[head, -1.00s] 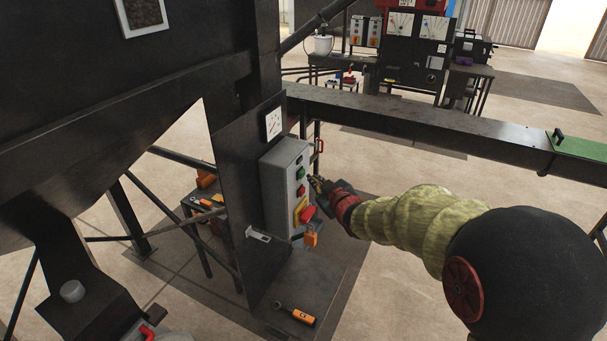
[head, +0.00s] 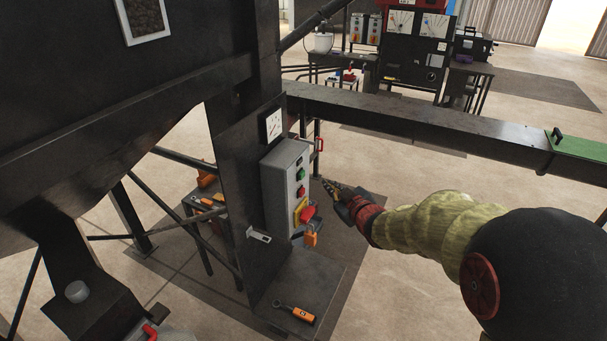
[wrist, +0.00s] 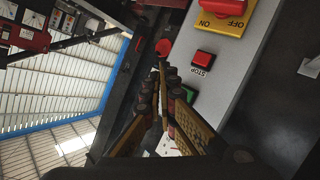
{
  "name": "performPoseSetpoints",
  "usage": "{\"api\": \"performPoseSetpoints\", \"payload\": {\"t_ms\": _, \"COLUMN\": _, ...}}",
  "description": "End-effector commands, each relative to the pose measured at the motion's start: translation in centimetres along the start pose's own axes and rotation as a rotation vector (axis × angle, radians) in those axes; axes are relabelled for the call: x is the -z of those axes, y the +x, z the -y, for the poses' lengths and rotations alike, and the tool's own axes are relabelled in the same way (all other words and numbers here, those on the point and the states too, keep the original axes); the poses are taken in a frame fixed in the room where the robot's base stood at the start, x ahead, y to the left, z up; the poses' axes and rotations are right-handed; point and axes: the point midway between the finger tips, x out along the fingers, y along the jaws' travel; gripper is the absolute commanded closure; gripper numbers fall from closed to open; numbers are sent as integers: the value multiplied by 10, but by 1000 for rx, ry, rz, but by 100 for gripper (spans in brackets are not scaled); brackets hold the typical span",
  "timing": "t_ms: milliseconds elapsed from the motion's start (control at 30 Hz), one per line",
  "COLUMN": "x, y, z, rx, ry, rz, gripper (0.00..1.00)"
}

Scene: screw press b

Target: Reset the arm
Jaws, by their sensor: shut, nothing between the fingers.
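My gripper (head: 328,185) is shut and empty, in the air to the right of the grey control box (head: 287,186) in the head view. A gap shows between its tips and the box. My arm, in a yellow-green sleeve, reaches in from the right. In the wrist view the shut fingers (wrist: 163,88) point along the box face (wrist: 228,72). A red STOP button (wrist: 203,56) lies to their right, and a green button (wrist: 188,95) is partly hidden by the right finger. A red switch on a yellow ON/OFF plate (wrist: 228,18) is at the top.
The box is fixed to a dark upright panel (head: 235,165). An orange-handled tool (head: 297,313) lies on the plate below. A long dark beam (head: 430,125) runs behind my gripper. Open floor lies right of the box.

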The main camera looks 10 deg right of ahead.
Motion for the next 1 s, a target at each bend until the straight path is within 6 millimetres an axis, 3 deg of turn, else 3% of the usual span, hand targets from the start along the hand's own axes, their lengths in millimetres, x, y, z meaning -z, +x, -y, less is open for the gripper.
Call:
{"api": "performPoseSetpoints", "payload": {"t_ms": 600, "x": -7, "y": -1, "z": 0, "rx": 2, "ry": 4, "rz": 23, "gripper": 100}}
{"api": "performPoseSetpoints", "payload": {"t_ms": 667, "x": -19, "y": -2, "z": 0, "rx": 2, "ry": 13, "rz": 68, "gripper": 100}}
{"api": "performPoseSetpoints", "payload": {"t_ms": 767, "x": -63, "y": -10, "z": 6, "rx": 3, "ry": 58, "rz": 217, "gripper": 100}}
{"api": "performPoseSetpoints", "payload": {"t_ms": 800, "x": -85, "y": -19, "z": 9, "rx": 3, "ry": 85, "rz": 297, "gripper": 100}}
{"api": "performPoseSetpoints", "payload": {"t_ms": 900, "x": -122, "y": -54, "z": 13, "rx": -12, "ry": 161, "rz": 488, "gripper": 100}}
{"api": "performPoseSetpoints", "payload": {"t_ms": 1000, "x": -137, "y": -101, "z": 18, "rx": -28, "ry": 241, "rz": 650, "gripper": 100}}
